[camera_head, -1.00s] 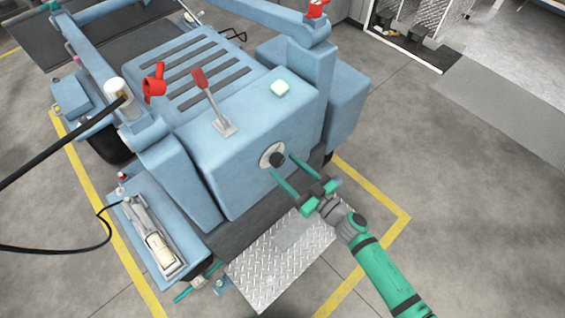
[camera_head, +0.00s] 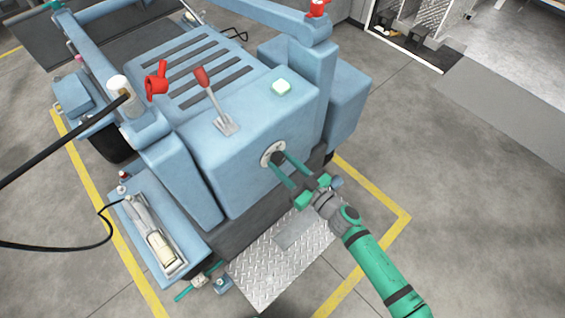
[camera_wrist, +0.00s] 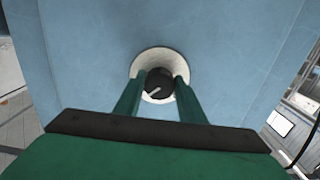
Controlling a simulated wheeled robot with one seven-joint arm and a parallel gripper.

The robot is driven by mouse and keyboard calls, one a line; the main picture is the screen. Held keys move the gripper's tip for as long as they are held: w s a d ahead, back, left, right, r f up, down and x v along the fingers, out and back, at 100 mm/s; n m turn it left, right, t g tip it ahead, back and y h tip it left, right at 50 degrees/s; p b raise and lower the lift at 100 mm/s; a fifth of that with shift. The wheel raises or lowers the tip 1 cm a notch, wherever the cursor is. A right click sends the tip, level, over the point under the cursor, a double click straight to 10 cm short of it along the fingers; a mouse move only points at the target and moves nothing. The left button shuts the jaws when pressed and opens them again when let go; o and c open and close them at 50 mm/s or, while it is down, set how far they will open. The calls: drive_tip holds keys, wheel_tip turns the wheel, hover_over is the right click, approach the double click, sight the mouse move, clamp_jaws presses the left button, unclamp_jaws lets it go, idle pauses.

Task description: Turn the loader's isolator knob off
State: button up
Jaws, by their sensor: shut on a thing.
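The isolator knob (camera_wrist: 159,84) is black and round, with a pale pointer line slanting toward the lower left in the wrist view. It sits on a round pale plate (camera_head: 266,151) on the end face of the blue loader (camera_head: 245,165). My gripper (camera_wrist: 159,88) has its two green fingers on either side of the knob and is shut on it. In the head view my gripper (camera_head: 278,163) reaches the knob from the lower right, and its fingers partly hide the knob and plate. Marks on the plate are too small to read.
A tread-plate step (camera_head: 270,270) lies below the knob face. Yellow lines (camera_head: 385,195) border the loader. Open floor (camera_head: 470,220) lies to the right.

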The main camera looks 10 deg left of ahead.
drive_tip(key=shift+a+n, duration=0.1)
drive_tip(key=shift+n, duration=0.2)
drive_tip(key=n, duration=0.3)
drive_tip(key=shift+n, duration=0.3)
drive_tip(key=n, duration=0.4)
drive_tip(key=shift+w+r+n, duration=0.1)
drive_tip(key=shift+n, duration=0.2)
drive_tip(key=n, duration=0.4)
drive_tip(key=shift+r+n, duration=0.1)
drive_tip(key=shift+n, duration=0.2)
drive_tip(key=shift+w+n, duration=0.1)
drive_tip(key=shift+n, duration=2.1)
